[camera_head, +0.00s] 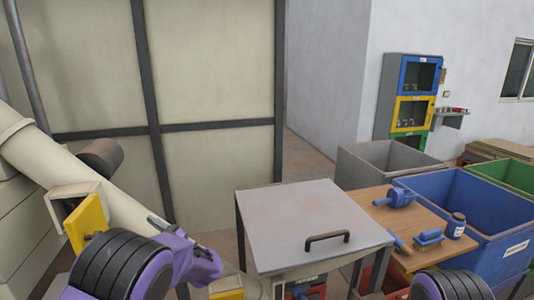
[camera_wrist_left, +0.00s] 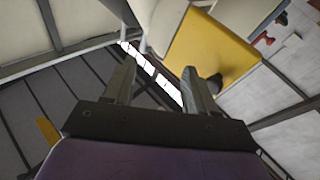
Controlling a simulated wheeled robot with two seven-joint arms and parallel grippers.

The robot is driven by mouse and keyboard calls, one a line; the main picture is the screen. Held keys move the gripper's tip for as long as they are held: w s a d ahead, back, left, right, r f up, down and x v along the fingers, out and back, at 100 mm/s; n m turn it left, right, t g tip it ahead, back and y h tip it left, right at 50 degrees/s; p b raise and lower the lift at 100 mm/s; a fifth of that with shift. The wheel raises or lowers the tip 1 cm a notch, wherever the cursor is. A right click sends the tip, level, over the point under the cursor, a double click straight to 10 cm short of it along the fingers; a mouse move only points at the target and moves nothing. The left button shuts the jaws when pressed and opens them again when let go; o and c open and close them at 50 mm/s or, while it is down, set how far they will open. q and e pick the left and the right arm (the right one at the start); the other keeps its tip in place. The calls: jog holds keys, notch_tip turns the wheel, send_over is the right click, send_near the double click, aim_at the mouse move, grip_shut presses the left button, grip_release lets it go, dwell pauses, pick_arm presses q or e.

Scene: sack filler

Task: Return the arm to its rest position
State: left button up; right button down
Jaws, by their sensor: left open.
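My left gripper (camera_head: 178,232) is at the lower left of the head view, on a purple and black arm. It is beside a yellow plate (camera_head: 88,222) and a thick beige pipe (camera_head: 128,212). In the left wrist view its two grey fingers (camera_wrist_left: 158,85) stand apart with nothing between them. The yellow plate (camera_wrist_left: 215,52) shows beyond the fingers there. A black rounded arm part at the lower right of the head view is mine; the right gripper is not visible.
A grey lidded box (camera_head: 300,215) with a black handle stands in front. A wooden table (camera_head: 405,222) with blue tools and a jar is to its right. Grey, blue (camera_head: 470,205) and green bins stand behind and right. Beige panels fill the back left.

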pick_arm(q)
jog(key=s+f+m+t+h, duration=0.1)
jog(key=s+f+m+h, duration=0.3)
jog(key=f, duration=0.5)
jog(key=s+f+m+t+h+b, duration=0.1)
jog(key=s+f+h, duration=0.4)
jog(key=f, duration=0.5)
jog(key=s+f+m+t+h, duration=0.1)
jog(key=s+f+m+h, duration=0.2)
jog(key=s+f, duration=0.45)
jog(key=s+d+f+g+h, duration=0.2)
jog(key=s+f, duration=0.3)
jog(key=s, duration=0.7)
jog(key=s+d+f+g+h+b, duration=0.1)
jog(key=s+f+g, duration=0.4)
jog(key=s, duration=0.7)
jog(key=shift+s+d+f+m+h+b, duration=0.25)
jog(key=shift+d+f+m+h+b, duration=0.1)
jog(key=shift+f+h, duration=0.3)
